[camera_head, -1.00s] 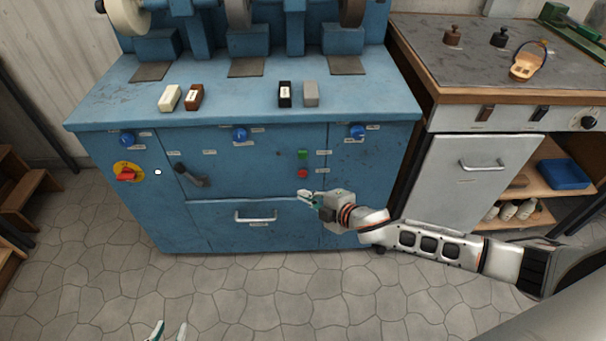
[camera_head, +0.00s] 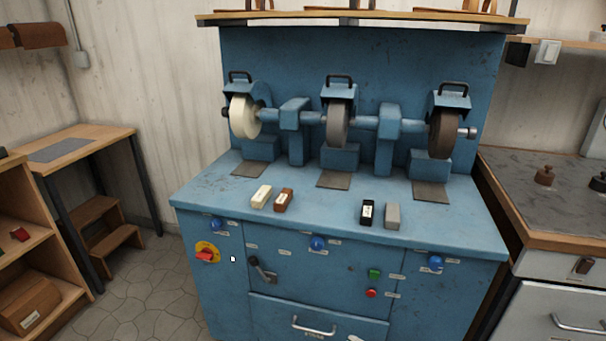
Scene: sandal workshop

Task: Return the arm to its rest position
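A small pale sliver at the bottom edge, right of the drawer handle, looks like a fingertip of my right gripper (camera_head: 355,338); the rest of that gripper and its arm are out of the picture. My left gripper is not in view. The blue grinding machine (camera_head: 290,225) fills the middle, with a pale wheel (camera_head: 245,116), a grey wheel (camera_head: 338,124) and a dark wheel (camera_head: 444,134).
On the machine's top lie a white block (camera_head: 262,196), a brown block (camera_head: 284,200), a black block (camera_head: 367,212) and a grey block (camera_head: 392,215). A worktop (camera_head: 545,200) stands right, a wooden table (camera_head: 85,142) and shelf (camera_head: 40,255) left. Floor shows at lower left.

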